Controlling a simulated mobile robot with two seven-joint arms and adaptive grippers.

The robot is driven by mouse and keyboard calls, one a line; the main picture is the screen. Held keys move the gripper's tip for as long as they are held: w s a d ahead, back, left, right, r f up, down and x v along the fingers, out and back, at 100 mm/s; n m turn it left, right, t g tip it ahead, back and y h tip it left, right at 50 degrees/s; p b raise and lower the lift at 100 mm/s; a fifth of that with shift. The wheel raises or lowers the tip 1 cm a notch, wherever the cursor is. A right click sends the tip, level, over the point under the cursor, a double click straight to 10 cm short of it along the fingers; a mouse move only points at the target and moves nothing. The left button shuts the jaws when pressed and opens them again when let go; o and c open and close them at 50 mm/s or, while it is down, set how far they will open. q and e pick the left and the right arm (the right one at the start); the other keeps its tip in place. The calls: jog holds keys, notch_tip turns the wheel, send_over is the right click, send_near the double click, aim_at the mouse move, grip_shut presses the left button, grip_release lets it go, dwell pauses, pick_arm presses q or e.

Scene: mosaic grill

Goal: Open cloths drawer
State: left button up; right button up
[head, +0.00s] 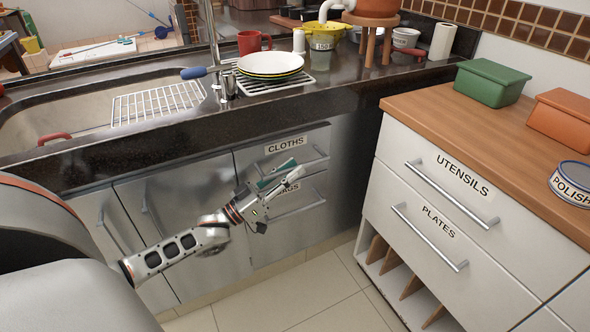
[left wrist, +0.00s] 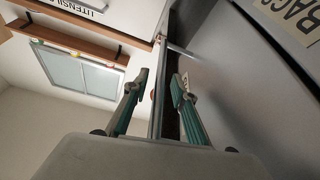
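The cloths drawer (head: 306,142) is the upper grey drawer under the counter, with a CLOTHS label and a bar handle (head: 318,160). It looks shut or nearly so. My left gripper (head: 284,176) is in front of its lower part, close to the handle, and hides part of it. In the left wrist view my left gripper (left wrist: 157,90) has its two teal-padded fingers apart, with a thin grey bar or edge running between them. I cannot tell whether they touch it. My right gripper is not in view.
The bags drawer (head: 312,207) is just below, its label partly hidden by my gripper. The utensils drawer (head: 410,160) and plates drawer (head: 395,222) stand to the right. The black counter (head: 345,92) overhangs above. Tiled floor (head: 330,290) is clear in front.

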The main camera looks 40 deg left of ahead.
pick_arm(q)
jog(key=shift+w+d+r, duration=0.15)
jog(key=shift+w, duration=0.3)
jog(key=shift+c, duration=0.2)
grip_shut()
